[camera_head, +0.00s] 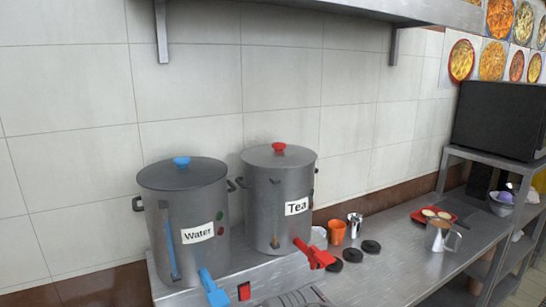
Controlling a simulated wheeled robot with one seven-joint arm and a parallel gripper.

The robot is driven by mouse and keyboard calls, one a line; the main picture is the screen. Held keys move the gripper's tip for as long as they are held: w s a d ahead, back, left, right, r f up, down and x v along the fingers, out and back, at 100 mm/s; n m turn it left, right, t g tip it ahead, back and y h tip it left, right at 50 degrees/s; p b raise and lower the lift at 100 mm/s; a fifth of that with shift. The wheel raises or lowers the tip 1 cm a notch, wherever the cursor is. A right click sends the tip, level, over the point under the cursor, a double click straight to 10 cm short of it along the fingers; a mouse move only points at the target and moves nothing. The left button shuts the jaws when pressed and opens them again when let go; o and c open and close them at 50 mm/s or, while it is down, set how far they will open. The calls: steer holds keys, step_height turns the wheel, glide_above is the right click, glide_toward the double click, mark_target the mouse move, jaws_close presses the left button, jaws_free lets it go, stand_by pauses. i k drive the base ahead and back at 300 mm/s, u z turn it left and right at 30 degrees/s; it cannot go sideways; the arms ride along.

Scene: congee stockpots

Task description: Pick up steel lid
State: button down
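Two tall steel stockpots stand side by side on a raised steel stand at the left. The pot labelled "Water" (188,225) has a round grey lid (205,172) on top with a blue knob (182,161). The pot labelled "Tea" (270,205) has a round steel lid (258,157) on top with a red knob (279,147). Both lids lie flat on their pots. I cannot tell from the picture which lid the task means. I cannot make out my gripper in this view.
A blue tap (213,290) and a red tap (315,255) stick out in front. On the counter (395,270) are an orange cup (337,232), a metal cup (354,226), several black discs, a red tray (424,217) and a pitcher (437,236). A steel shelf (385,9) hangs above.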

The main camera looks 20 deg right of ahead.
mark_target(276, 155)
steer(key=u, duration=2.95)
steer(key=k, duration=1.75)
steer(key=z, duration=0.55)
